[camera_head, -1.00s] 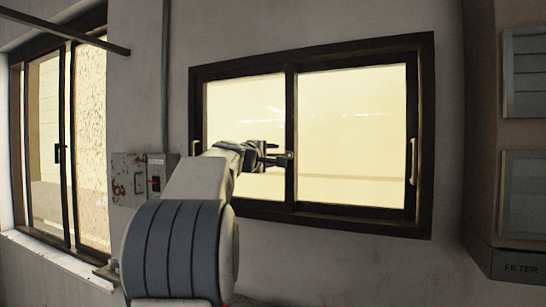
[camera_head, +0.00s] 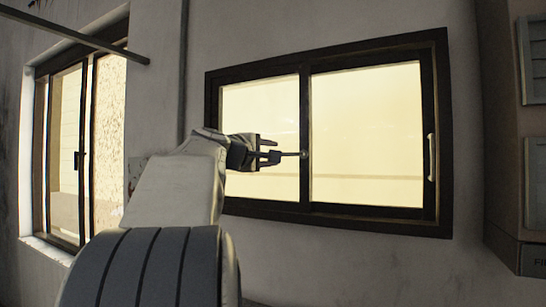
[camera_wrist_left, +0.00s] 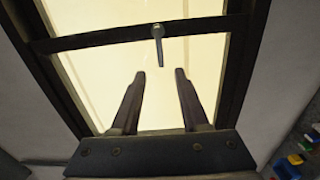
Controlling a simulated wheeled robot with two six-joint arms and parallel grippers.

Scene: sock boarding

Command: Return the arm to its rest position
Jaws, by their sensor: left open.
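My left arm rises from the bottom left of the head view. My left gripper (camera_head: 274,150) is in front of the closed sliding window (camera_head: 330,216), left of its dark middle bar. Its jaws are open and nothing shows between them. A small metal window latch (camera_head: 303,154) sits on the middle bar, its thin lever pointing left toward the fingertips. In the left wrist view the two fingers (camera_wrist_left: 160,74) stand apart, and the latch lever (camera_wrist_left: 158,45) hangs beyond their tips with a visible gap. My right gripper is not in view.
A second window (camera_head: 85,150) stands at the left under a dark rail (camera_head: 75,34). A beige cabinet (camera_head: 505,150) is at the right edge. Small colourful items (camera_wrist_left: 290,165) show at the wrist view's lower right. The wall below the window is clear.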

